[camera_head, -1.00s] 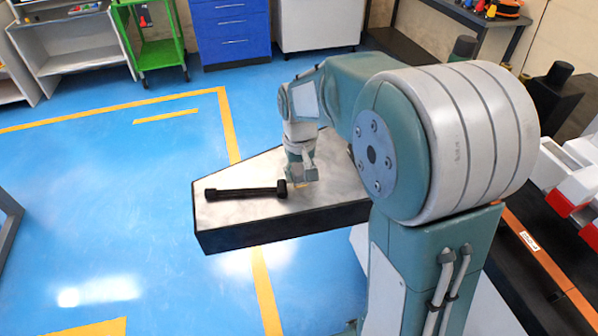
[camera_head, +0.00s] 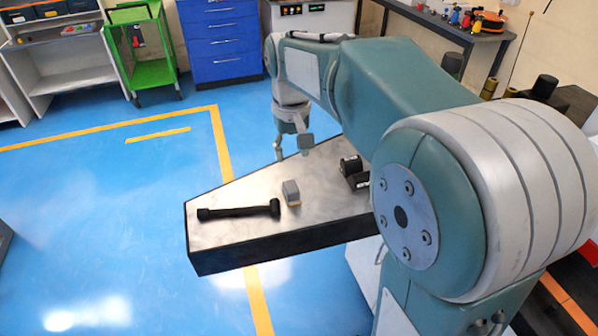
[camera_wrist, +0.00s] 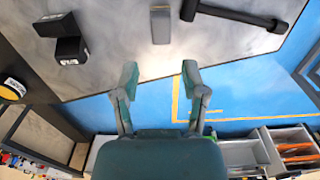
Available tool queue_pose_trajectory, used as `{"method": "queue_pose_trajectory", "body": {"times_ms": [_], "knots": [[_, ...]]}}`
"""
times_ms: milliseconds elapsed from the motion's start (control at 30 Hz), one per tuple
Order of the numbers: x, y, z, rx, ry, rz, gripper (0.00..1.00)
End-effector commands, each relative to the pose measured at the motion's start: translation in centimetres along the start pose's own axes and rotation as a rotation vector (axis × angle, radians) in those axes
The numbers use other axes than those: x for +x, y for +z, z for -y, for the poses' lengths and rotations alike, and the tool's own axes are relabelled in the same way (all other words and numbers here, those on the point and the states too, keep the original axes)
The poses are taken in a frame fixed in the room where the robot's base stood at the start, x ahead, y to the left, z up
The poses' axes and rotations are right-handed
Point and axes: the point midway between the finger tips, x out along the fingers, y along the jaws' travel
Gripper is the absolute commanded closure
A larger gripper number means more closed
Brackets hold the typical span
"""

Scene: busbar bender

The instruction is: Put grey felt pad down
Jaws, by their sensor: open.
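The grey felt pad (camera_head: 291,191) is a small grey block with a lighter base, standing on the metal-topped table (camera_head: 235,233). It lies just right of the head of a black hammer-like tool (camera_head: 240,211). In the wrist view the pad (camera_wrist: 160,24) is at the top centre, beyond my fingertips. My gripper (camera_head: 292,155) is open and empty, raised and beyond the pad in the head view, apart from it. In the wrist view my gripper's fingers (camera_wrist: 160,78) are spread, with nothing between them.
Two black blocks (camera_head: 351,166) sit on the table right of the pad, partly hidden by my arm. They also show in the wrist view (camera_wrist: 70,48). Shelves, a green cart (camera_head: 145,50) and blue drawers (camera_head: 219,40) stand behind. Blue floor lies around the table.

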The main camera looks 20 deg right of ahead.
Motion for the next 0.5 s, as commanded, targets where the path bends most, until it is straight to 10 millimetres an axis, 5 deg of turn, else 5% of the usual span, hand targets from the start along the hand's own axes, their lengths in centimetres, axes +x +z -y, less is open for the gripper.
{"method": "queue_pose_trajectory", "body": {"times_ms": [233,500], "knots": [[-2.0,5.9,0.0,0.000,-0.001,-0.136,0.44],[-1.7,13.4,0.0,0.000,-0.001,-0.315,0.44]]}}
